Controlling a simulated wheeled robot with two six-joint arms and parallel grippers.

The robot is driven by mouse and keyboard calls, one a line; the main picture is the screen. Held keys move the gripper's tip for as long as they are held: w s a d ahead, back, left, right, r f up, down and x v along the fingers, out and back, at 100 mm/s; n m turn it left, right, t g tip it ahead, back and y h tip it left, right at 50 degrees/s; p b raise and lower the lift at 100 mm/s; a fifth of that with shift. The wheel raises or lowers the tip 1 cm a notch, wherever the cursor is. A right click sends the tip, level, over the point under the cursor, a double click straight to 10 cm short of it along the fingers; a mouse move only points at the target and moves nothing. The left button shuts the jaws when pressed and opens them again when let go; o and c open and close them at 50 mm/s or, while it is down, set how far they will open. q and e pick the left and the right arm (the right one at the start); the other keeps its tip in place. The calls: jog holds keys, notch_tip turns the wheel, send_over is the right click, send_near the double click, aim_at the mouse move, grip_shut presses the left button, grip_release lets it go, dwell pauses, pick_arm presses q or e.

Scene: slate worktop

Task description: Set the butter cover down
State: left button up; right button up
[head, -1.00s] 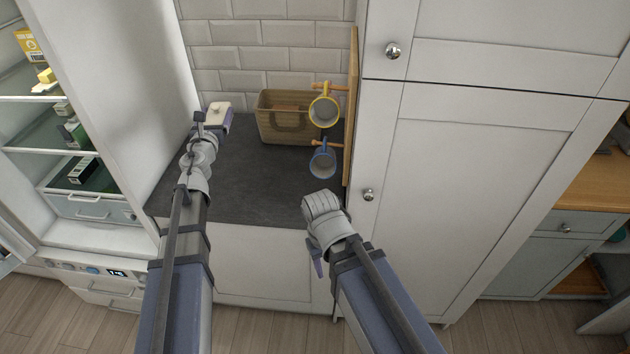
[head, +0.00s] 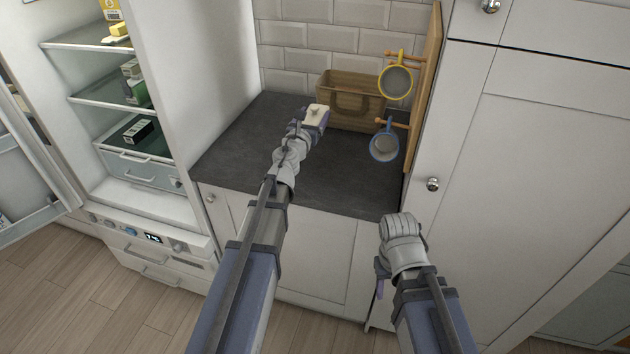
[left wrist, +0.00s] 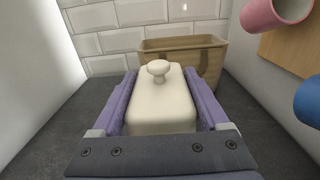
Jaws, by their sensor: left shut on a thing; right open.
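The butter cover (left wrist: 160,103) is a cream, box-shaped lid with a round knob on top. In the left wrist view it sits upright between the two purple fingers of my left gripper (left wrist: 162,112), which is shut on its sides. In the head view the cover (head: 317,110) shows small at the end of my left arm, over the slate worktop (head: 340,182), near the basket. I cannot tell whether its underside touches the worktop. My right gripper (head: 381,282) is in front of the worktop's front edge, at the right. It is open and nothing shows in it.
A wooden basket (head: 351,100) stands at the back, close beyond the cover. A yellow mug (head: 396,82) and a blue mug (head: 384,147) hang from pegs on a wooden board (head: 426,80) at the right. The open fridge (head: 115,95) is at the left. The worktop's front is clear.

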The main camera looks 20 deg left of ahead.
pick_arm(q)
notch_tip(320, 180, down, 4)
jog(key=shift+f+b, duration=0.1)
jog(key=shift+b, duration=0.95)
pick_arm(e)
notch_tip(320, 180, down, 4)
jog(key=shift+f, duration=0.1)
pick_arm(q)
jog(key=shift+f, duration=0.1)
pick_arm(e)
jog(key=shift+f, duration=0.1)
pick_arm(q)
notch_tip(320, 180, down, 10)
jog(key=b, duration=1)
jog(key=shift+r, duration=0.2)
pick_arm(e)
notch_tip(320, 180, down, 10)
jog(key=shift+r, duration=0.2)
pick_arm(q)
jog(key=shift+f, duration=0.15)
pick_arm(e)
jog(key=shift+f, duration=0.1)
pick_arm(q)
jog(key=o, duration=1.1)
jog(key=shift+f, duration=0.1)
jog(key=shift+c, duration=0.2)
jog(key=o, duration=0.3)
jog(key=shift+o, duration=0.2)
